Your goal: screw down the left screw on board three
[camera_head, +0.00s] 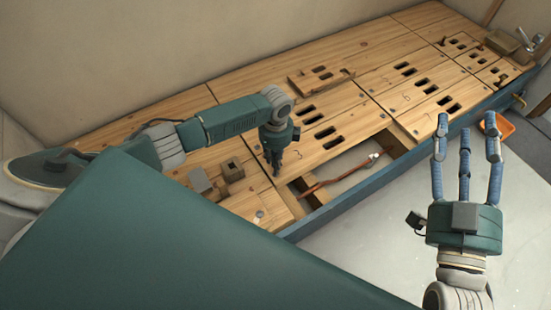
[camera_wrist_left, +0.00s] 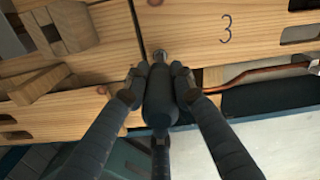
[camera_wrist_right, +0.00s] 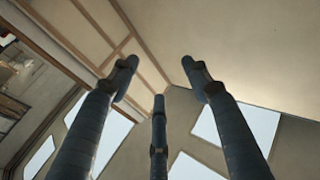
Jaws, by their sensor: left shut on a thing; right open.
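Board three is a light wooden plank marked "3", seen in the left wrist view (camera_wrist_left: 262,30). My left gripper (camera_head: 276,165) is over the front of the bench, and in the left wrist view (camera_wrist_left: 160,80) its fingers are shut around a dark cylindrical tool (camera_wrist_left: 161,100). The tool's far end is at the left edge of board three, where a small metallic piece (camera_wrist_left: 160,55) shows. I cannot tell whether that is the screw or the tool's tip. My right gripper (camera_head: 467,135) is open and empty, away from the bench over the floor.
Wooden blocks (camera_head: 204,182) lie left of my left gripper. An open gap with a copper pipe (camera_head: 345,174) is to its right. Slotted boards (camera_head: 405,95) cover the bench further back. A vise (camera_head: 528,42) and an orange tray (camera_head: 500,125) are at the far right.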

